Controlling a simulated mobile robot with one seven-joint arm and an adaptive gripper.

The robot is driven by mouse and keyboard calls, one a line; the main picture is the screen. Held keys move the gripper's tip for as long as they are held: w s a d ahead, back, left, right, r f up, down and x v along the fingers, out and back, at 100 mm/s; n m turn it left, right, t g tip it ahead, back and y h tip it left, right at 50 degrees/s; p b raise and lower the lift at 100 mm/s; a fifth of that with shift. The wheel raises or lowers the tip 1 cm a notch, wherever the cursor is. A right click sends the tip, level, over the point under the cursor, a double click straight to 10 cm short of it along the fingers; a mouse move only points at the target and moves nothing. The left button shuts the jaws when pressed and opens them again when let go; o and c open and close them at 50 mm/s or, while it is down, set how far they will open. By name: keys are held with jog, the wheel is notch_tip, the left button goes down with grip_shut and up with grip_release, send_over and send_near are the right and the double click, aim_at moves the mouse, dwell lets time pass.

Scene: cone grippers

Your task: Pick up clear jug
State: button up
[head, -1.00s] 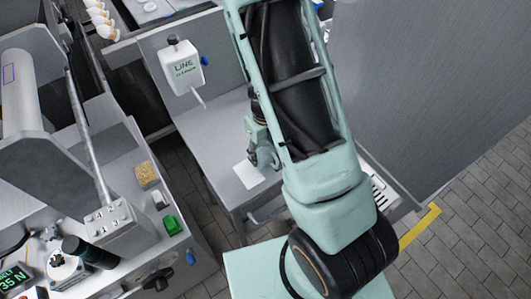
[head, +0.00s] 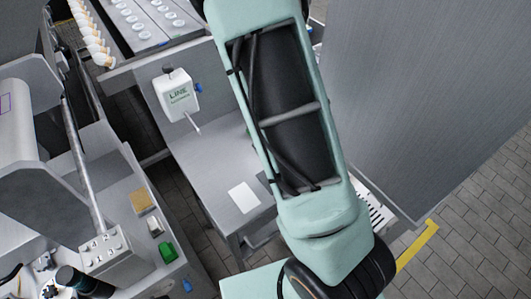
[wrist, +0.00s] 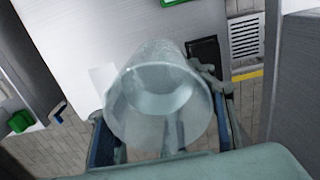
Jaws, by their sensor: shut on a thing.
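The clear jug (wrist: 158,100) fills the middle of the wrist view, a see-through round vessel seen from its wide end. My gripper (wrist: 168,135) is shut on the jug, with a finger on each side of it. The jug appears held above the grey table (wrist: 75,40), though its exact height is hard to tell. In the head view my arm hides both the gripper and the jug.
In the head view a white dispenser (head: 177,97) with a spout hangs on the panel behind the grey table. A white sheet (head: 244,197) lies on that table. A tall grey panel (head: 425,90) stands at right. A machine with a green block (head: 168,252) is at left.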

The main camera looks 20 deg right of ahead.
jog(key=w+d+r, duration=0.3)
jog(key=w+d, duration=0.1)
jog(key=w, duration=0.1)
jog(key=shift+d+b, duration=0.2)
jog(key=shift+b, duration=0.25)
dwell(0.7)
